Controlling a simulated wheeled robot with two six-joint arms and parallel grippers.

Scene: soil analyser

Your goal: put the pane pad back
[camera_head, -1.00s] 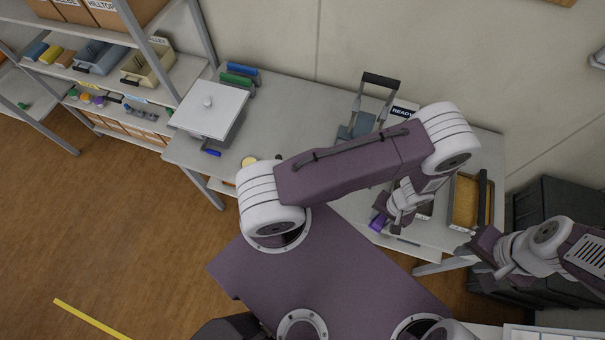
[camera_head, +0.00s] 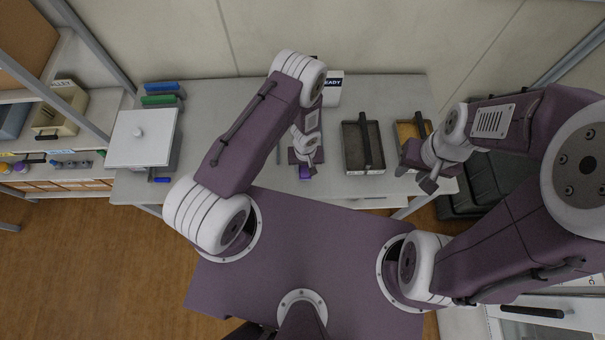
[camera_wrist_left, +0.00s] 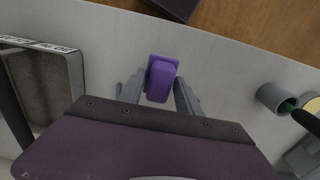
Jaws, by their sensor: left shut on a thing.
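A small purple pad (camera_head: 305,173), which I take to be the pane pad, is between the fingers of my left gripper (camera_head: 304,160). In the left wrist view the purple pad (camera_wrist_left: 161,80) sits between both fingers of the left gripper (camera_wrist_left: 160,90), which is shut on it. The pad is over the front part of the grey table (camera_head: 225,115), left of a dark tray; whether it touches the table I cannot tell. My right gripper (camera_head: 417,173) is over the table's right end, near the second tray; its finger gap is unclear.
The dark tray (camera_head: 347,150) with a handle and a brown-filled tray (camera_head: 401,132) stand at right. A white lidded box (camera_head: 125,150), green (camera_head: 158,100) and blue (camera_head: 160,87) handled items stand at left. A READY sign (camera_head: 333,90) is behind my left arm. Dark bins (camera_head: 490,185) stand beyond the table.

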